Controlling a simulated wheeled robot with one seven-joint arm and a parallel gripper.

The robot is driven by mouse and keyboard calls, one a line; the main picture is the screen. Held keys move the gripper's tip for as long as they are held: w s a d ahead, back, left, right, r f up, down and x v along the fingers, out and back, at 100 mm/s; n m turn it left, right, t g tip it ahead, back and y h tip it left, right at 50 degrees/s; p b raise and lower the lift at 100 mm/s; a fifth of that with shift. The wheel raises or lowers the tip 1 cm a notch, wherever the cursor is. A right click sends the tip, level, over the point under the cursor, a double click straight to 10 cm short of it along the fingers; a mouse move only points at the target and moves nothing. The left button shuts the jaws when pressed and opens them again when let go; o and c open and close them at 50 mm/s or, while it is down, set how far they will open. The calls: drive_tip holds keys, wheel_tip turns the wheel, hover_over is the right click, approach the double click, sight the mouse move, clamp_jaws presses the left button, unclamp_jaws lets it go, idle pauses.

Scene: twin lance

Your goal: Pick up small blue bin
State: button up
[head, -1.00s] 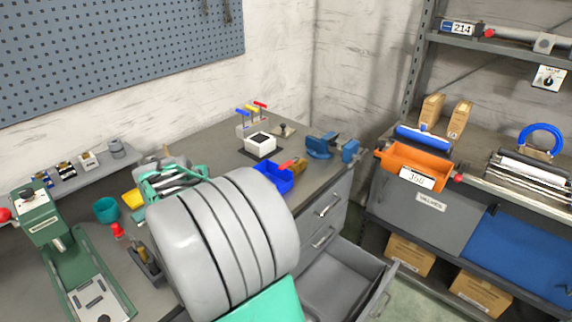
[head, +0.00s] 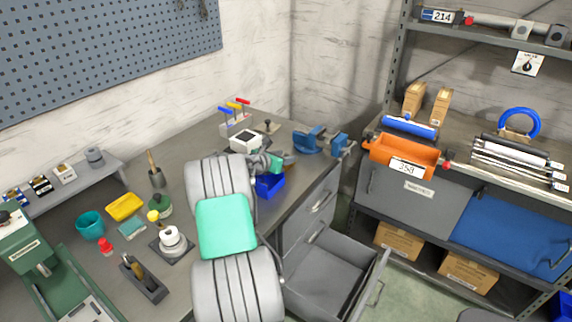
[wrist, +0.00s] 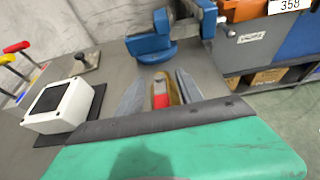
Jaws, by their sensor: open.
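The small blue bin (head: 270,186) sits on the grey workbench (head: 293,208) near its front right edge, partly hidden by my arm and gripper in the head view. My gripper (head: 274,162) is just above and behind the bin's far side in the picture. In the wrist view my gripper (wrist: 160,88) is open, its two grey fingers apart, with a red and yellow item (wrist: 161,94) showing in the gap. The bin cannot be made out in the wrist view; a green and dark part of my gripper covers the lower picture.
A white box (head: 245,142) stands left of my gripper, and a blue vise (head: 311,140) to the right. An open grey drawer (head: 328,278) juts out below the bench. An orange bin (head: 400,155) sits on the right-hand bench.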

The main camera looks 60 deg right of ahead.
clamp_jaws()
idle(0.4)
idle(0.6)
idle(0.4)
drive_tip(key=shift+r, duration=0.2)
